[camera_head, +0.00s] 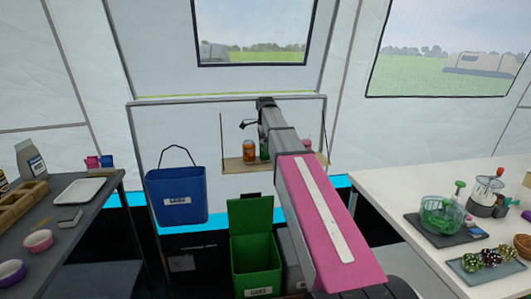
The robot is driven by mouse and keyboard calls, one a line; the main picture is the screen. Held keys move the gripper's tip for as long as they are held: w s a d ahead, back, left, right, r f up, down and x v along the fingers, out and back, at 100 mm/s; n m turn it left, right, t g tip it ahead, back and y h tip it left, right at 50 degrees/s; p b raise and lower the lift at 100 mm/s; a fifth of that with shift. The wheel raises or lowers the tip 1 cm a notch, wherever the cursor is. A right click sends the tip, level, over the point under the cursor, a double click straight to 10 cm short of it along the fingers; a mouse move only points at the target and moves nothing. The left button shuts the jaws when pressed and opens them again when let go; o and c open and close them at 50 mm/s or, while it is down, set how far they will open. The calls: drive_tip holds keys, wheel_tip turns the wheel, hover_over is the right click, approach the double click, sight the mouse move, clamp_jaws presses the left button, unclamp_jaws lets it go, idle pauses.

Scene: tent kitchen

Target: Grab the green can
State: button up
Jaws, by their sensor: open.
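A hanging shelf (236,164) is in the middle of the head view, against the back wall. An orange can (249,152) stands on it. Just right of it, a green can-like object (264,149) stands on the shelf, partly hidden by my arm. My gripper (249,124) shows small and dark at the arm's far end, above the cans. It is open, and I see nothing held in it. Its exact distance from the green can is hard to tell.
A blue bin (177,197) hangs left of the shelf. A green lidded bin (254,265) stands below. A dark table (82,235) with a tray and bowls is at left. A white counter (376,196) with kitchenware is at right. A pink item (306,145) is on the shelf's right.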

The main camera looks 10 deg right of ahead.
drive_tip(key=shift+f, duration=0.6)
drive_tip(key=shift+c, duration=0.4)
drive_tip(key=c, duration=0.9)
drive_tip(key=shift+r, duration=0.15)
